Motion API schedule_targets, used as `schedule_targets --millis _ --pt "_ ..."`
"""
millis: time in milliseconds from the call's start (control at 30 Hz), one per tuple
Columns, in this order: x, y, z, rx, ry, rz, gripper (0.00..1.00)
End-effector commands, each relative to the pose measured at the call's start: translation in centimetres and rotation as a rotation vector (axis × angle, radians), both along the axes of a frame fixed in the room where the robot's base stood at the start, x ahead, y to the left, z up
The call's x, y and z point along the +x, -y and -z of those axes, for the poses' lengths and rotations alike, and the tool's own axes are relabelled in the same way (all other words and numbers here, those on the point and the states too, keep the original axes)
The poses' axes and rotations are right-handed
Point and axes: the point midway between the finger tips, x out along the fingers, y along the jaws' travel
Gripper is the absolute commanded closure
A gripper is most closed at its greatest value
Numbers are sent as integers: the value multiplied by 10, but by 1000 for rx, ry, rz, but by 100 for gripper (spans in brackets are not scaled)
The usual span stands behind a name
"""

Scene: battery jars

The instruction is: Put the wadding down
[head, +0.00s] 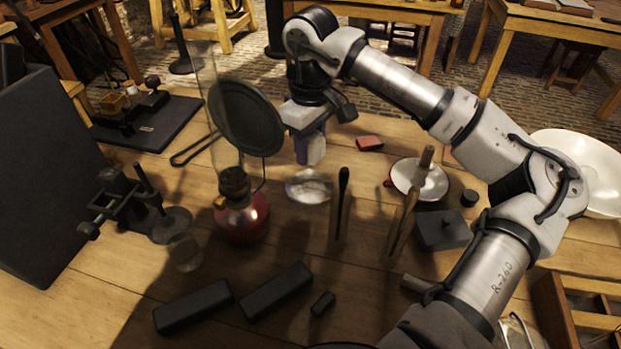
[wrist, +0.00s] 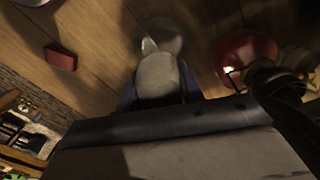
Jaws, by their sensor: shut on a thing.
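The wadding (head: 314,151) is a pale, whitish lump at the end of my gripper (head: 309,146). In the wrist view the wadding (wrist: 158,74) shows between the two dark bluish fingers of my gripper (wrist: 158,92). My gripper is shut on it and points down. In the head view the wadding appears just above and behind a clear round glass dish (head: 309,187) on the wooden table. The height of the gap between them is hard to judge. The fingers partly hide the wadding.
An oil lamp with a red base (head: 242,218), tall glass chimney and dark round disc stands close on the left. A red block (head: 369,143) lies to the right. An upright dark-topped stick (head: 342,190) is in front. A white dish (head: 420,180) is further right. Dark bars (head: 276,291) lie nearer.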

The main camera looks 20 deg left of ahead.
Motion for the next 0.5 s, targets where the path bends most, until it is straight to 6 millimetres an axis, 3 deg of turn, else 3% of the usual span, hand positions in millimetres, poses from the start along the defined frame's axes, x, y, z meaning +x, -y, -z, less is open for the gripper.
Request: schedule_targets --millis 133,500 --pt "0 0 31 2 -2 0 87" --pt "0 0 66 2 -2 1 87"
